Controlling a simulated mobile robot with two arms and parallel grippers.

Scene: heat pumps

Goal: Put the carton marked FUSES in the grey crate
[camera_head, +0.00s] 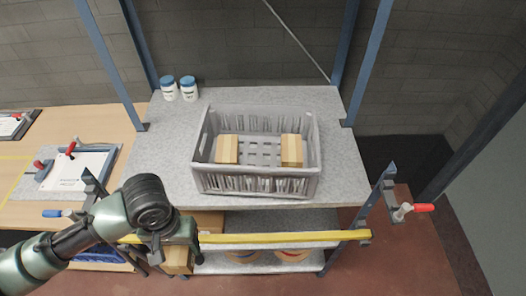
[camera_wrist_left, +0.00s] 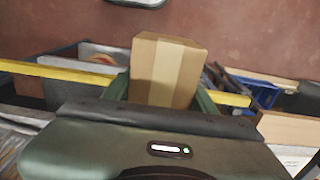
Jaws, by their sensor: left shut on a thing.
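The grey crate (camera_head: 256,185) stands on the grey top shelf, open at the top. Two light-brown cartons lie inside it, one at the left (camera_head: 227,148) and one at the right (camera_head: 291,150). My left gripper (camera_head: 172,250) is in front of the shelf, lower left of the crate, outside it. It is shut on a brown carton (camera_head: 180,266), which also shows between the green fingers in the left wrist view (camera_wrist_left: 165,70). A paler tape strip runs down that carton. I cannot read any marking on it. My right gripper is not in view.
A yellow bar (camera_head: 285,237) runs across the rack front below the top shelf. Blue posts (camera_head: 369,62) flank the shelf. Two white jars with blue lids (camera_head: 188,90) stand at its back left. Lower down are another carton (camera_head: 209,222) and round tubs (camera_head: 292,255).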

